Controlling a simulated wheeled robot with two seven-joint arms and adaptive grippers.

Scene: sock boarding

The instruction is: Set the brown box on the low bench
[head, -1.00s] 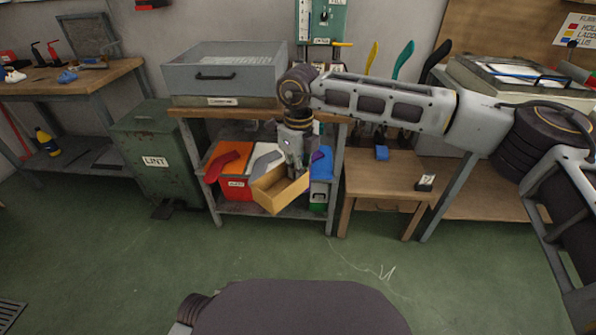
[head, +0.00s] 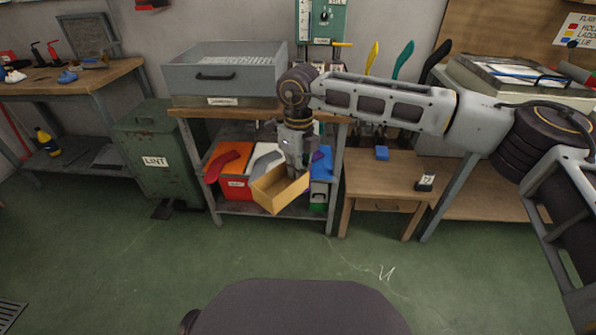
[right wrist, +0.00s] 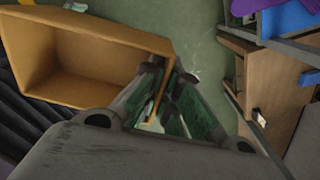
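The brown box (head: 277,195) is open-topped and sits askew at the front of the shelf under the middle workbench; I cannot tell whether it touches the shelf. My right gripper (head: 293,172) points down at its right side. In the right wrist view the fingertips (right wrist: 170,76) close in on both sides of one wall of the box (right wrist: 90,52), apparently pinching it. The low bench (head: 380,168) is a wooden bench to the right of the box, and it also shows at the right of the right wrist view (right wrist: 262,85). My left gripper is out of view.
A red bin (head: 235,188) stands left of the box. A workbench leg (head: 335,180) stands between box and low bench. A blue block (head: 382,153) and a small black-and-white tag (head: 426,182) lie on the low bench; its middle is clear. The green floor (head: 300,250) in front is free.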

